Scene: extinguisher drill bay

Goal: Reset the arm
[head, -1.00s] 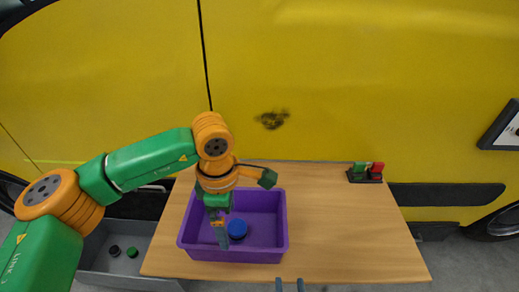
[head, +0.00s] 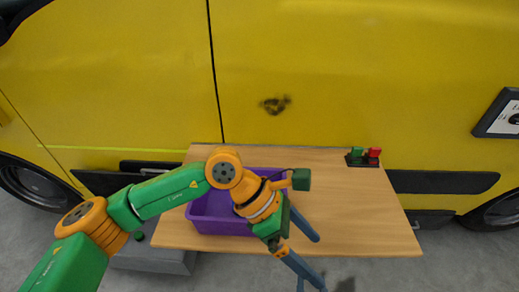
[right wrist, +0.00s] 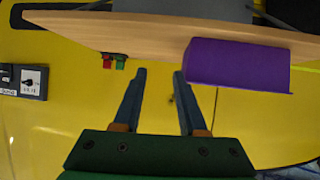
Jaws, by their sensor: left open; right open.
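My left arm reaches in from the left in the head view. Its gripper (head: 321,266) is open and empty, with its fingers spread to the right of the purple bin, over the table's front part. My right gripper (right wrist: 159,72) is open in the right wrist view, with nothing between its fingers. The purple bin (head: 208,226) stands on the wooden table (head: 345,215); my left arm covers much of it. The bin also shows in the right wrist view (right wrist: 235,68). Its inside is mostly hidden now.
A small dark stand with green and red blocks (head: 363,157) sits at the table's back right. A yellow vehicle (head: 330,60) stands behind the table. The table's right part is clear.

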